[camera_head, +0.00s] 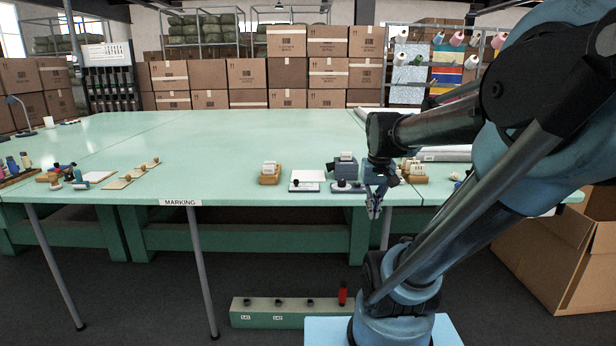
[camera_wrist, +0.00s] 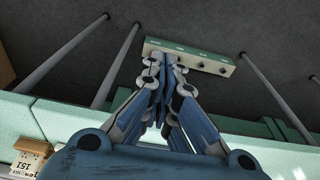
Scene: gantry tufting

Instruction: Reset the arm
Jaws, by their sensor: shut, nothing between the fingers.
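My gripper (camera_head: 373,209) hangs pointing down at the front edge of the green table (camera_head: 232,142), right of the middle in the head view. Its fingers are together and hold nothing. In the wrist view my gripper (camera_wrist: 166,66) shows from behind with its fingertips close together, over the dark floor. The arm reaches in from the right of the head view, bent at the elbow.
A wooden block with cards (camera_head: 269,174) and a white pad (camera_head: 307,180) sit near the table edge. An open carton (camera_head: 545,262) stands at right.

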